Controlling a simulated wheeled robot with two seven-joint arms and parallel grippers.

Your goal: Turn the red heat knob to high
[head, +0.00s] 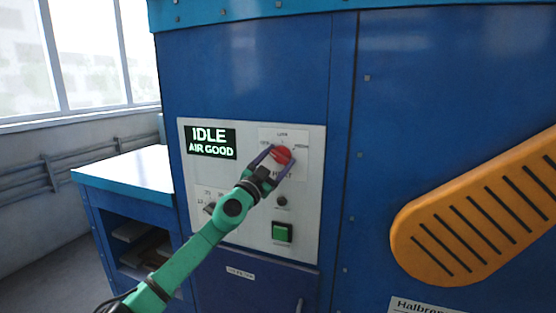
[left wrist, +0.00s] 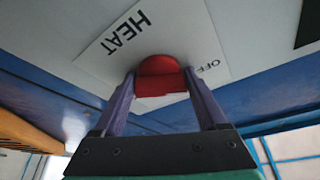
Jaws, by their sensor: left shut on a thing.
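The red heat knob (head: 281,155) sits on a white label plate on the panel of the blue machine. My left gripper (head: 275,158) reaches it from below left, with its two purple fingers on either side of the knob. In the left wrist view the red knob (left wrist: 160,77) is between the fingertips of my left gripper (left wrist: 160,88), which is shut on it. The words HEAT and OFF show beside the knob there. The knob's exact pointer direction cannot be told. My right gripper is not in view.
The panel (head: 307,220) also carries a display (head: 210,142) reading IDLE, AIR GOOD, a green button (head: 282,232), a small dark button (head: 281,201) and a lower-left dial (head: 209,208) partly behind my arm. An orange slotted guard (head: 470,215) juts out at right.

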